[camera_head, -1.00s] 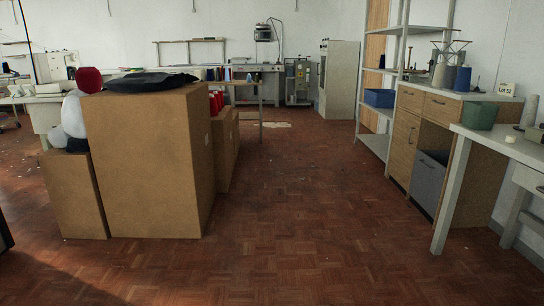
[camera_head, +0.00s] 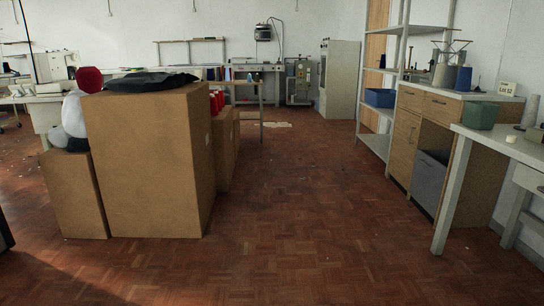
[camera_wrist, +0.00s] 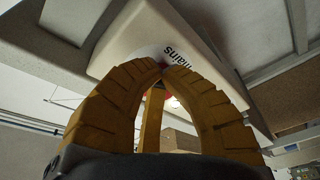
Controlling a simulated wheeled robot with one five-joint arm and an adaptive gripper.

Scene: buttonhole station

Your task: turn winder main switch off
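In the wrist view, a white box (camera_wrist: 120,42) bears the dark word "mains", seen at a slant. It fills the upper middle of that view. My gripper (camera_wrist: 155,66), with thick ridged yellow fingers, is right in front of the box's lettered face. The fingertips come together there. Small bits of red show just behind and below the tips, mostly hidden by the fingers. I cannot tell whether they are the main switch or whether the fingers touch them. My gripper does not show in the head view, and I cannot make out the switch there.
In the head view, tall brown boxes (camera_head: 152,165) stand at left, with a black cloth (camera_head: 150,82) on top. A wooden cabinet (camera_head: 407,135) and a white-legged table (camera_head: 452,190) line the right. The parquet floor (camera_head: 300,200) between them is clear.

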